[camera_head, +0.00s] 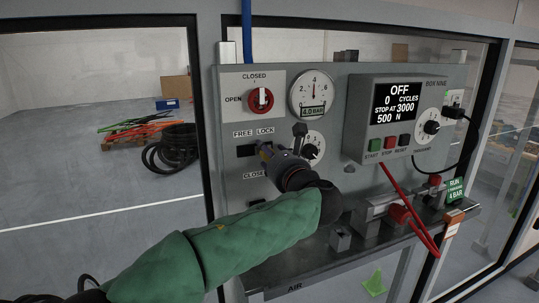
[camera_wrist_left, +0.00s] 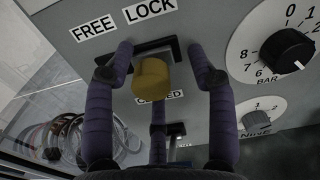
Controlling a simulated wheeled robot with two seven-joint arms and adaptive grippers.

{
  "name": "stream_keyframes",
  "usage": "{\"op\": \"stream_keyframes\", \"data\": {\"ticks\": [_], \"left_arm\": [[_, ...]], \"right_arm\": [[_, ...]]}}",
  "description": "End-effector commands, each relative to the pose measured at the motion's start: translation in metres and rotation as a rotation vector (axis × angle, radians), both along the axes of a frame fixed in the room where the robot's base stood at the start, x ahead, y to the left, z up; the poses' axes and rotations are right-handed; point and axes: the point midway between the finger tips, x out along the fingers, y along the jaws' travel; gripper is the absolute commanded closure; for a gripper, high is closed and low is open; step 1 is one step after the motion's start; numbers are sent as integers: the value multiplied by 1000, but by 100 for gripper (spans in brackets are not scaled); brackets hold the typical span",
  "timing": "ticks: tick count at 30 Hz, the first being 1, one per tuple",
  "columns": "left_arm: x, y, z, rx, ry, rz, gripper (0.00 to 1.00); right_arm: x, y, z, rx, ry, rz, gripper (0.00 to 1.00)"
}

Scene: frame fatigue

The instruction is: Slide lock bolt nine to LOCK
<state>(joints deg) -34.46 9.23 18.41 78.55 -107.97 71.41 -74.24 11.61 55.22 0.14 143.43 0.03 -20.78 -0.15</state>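Lock bolt nine shows as a yellow knob (camera_wrist_left: 152,78) in a dark slot (camera_wrist_left: 118,68) below the FREE and LOCK labels in the left wrist view. In the head view the slot (camera_head: 246,151) is partly covered by my gripper. My left gripper (camera_head: 268,148) is at the panel, its purple fingers spread on both sides of the knob in the left wrist view (camera_wrist_left: 161,52). Gaps show between knob and fingers, so it is open. The knob hides part of the slot, so its exact position along it is hard to tell. My right gripper is not in view.
The grey panel carries a red rotary switch (camera_head: 260,100), a pressure gauge (camera_head: 315,92) and a regulator dial (camera_head: 312,150). A control box (camera_head: 400,112) reads OFF. Red cables (camera_head: 392,178) hang at the right. A ledge (camera_head: 300,262) juts out below the panel.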

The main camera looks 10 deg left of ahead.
Motion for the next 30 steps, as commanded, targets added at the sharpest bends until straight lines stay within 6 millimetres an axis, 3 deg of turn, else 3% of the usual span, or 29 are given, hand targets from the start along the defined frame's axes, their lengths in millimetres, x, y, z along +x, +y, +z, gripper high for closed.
{"op": "stream_keyframes", "data": {"ticks": [8,21,30], "left_arm": [[-8,-5,1,-1,-1,-1,44],[-74,-52,0,-1,0,-4,44],[-97,-68,-1,1,0,-1,44]], "right_arm": [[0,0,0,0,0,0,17],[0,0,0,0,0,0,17],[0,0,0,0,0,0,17]]}}
